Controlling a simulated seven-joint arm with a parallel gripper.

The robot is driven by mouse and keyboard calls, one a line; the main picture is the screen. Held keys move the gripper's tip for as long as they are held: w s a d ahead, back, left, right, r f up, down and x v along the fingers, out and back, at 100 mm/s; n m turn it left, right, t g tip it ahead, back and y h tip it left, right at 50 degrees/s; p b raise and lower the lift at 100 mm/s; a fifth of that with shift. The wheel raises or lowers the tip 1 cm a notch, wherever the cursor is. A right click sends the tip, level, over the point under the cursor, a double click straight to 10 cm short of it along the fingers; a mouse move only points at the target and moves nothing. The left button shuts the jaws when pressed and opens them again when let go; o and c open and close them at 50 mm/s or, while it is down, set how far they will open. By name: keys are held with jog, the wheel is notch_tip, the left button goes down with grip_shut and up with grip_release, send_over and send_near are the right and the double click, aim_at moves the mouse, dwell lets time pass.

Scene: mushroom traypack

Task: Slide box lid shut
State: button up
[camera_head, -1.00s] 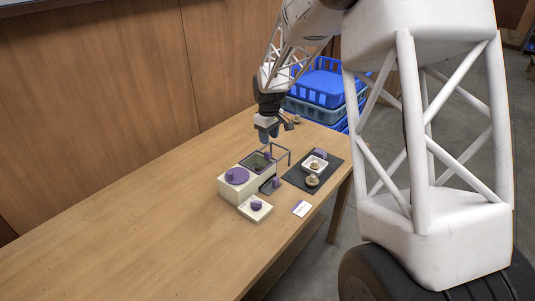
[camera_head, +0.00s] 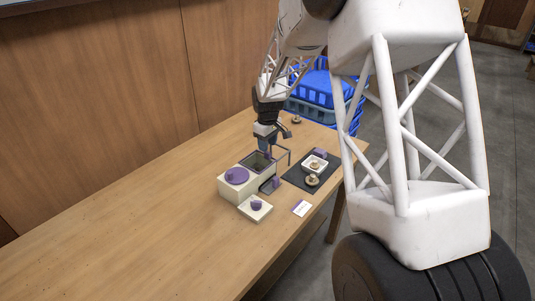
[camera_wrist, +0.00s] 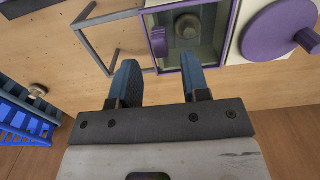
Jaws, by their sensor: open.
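The cream box (camera_head: 228,188) stands on the table, with a purple round knob on its top and a dark-framed opening (camera_head: 257,162) toward its far end. In the wrist view, a mushroom (camera_wrist: 188,27) shows inside the opening (camera_wrist: 205,60). A purple handle (camera_wrist: 158,42) sits at the opening's left edge; I cannot tell how far a clear lid covers it. Thin grey rails (camera_wrist: 85,45) extend left from the box. My gripper (camera_head: 267,150) is low beside the rail end of the box. In the wrist view my gripper (camera_wrist: 158,72) is open and empty, its fingers close to the handle.
A dark mat (camera_head: 298,183) holds a white dish (camera_head: 309,169) and mushrooms to the right. Blue crates (camera_head: 322,88) stand behind. The table's left side is clear.

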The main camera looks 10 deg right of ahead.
aim_at(258, 158)
jog(key=shift+f, duration=2.45)
jog(key=shift+c, duration=0.3)
grip_shut()
